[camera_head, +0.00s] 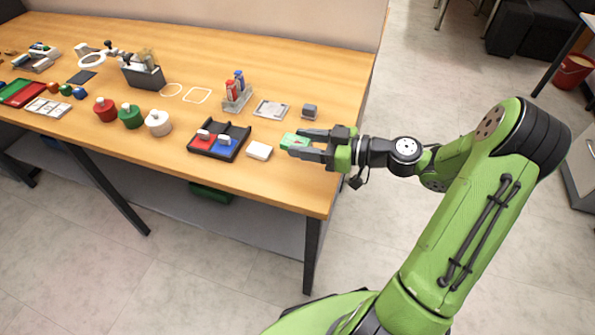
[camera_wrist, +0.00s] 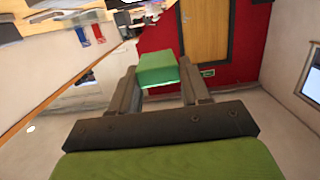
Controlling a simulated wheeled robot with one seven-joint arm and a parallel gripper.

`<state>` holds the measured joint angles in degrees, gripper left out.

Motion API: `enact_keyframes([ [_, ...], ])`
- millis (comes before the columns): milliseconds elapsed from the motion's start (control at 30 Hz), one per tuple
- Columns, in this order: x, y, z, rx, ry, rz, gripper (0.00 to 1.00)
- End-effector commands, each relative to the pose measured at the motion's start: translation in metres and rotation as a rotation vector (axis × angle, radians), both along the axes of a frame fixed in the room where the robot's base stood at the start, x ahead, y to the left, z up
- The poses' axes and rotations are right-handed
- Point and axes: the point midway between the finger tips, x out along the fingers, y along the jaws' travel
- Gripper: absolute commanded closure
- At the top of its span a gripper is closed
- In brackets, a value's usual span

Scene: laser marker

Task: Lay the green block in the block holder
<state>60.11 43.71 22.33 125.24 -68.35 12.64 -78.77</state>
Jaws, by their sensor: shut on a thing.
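The green block (camera_head: 291,141) is between the fingers of my gripper (camera_head: 300,146), which is shut on it. The block appears held above the right end of the table; the wrist view also shows the green block (camera_wrist: 157,69) at the fingertips of my gripper (camera_wrist: 158,80). A low black tray (camera_head: 236,128) with a red and a blue part at its front lies to the left of my gripper, apart from it. It may be the block holder, but I cannot tell for sure.
A white block (camera_head: 259,150) lies between the tray and my gripper. Behind are a clear rack (camera_head: 237,101) with red and blue bottles, a grey flat plate (camera_head: 272,109) and a small grey cube (camera_head: 309,111). Red, green and white knobbed pots (camera_head: 131,117) stand farther left.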

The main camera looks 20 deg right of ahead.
Motion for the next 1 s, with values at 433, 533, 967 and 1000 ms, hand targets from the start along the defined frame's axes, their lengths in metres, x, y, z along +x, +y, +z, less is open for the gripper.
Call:
enact_keyframes([
  [433,0.0,0.0,-0.086,0.002,0.004,0.001,0.86],
  [533,0.0,0.0,-0.086,-0.001,0.001,0.001,0.86],
  [967,0.0,0.0,-0.088,-0.001,0.002,0.0,0.37],
  [1000,0.0,0.0,-0.088,-0.001,0.002,0.0,0.31],
])
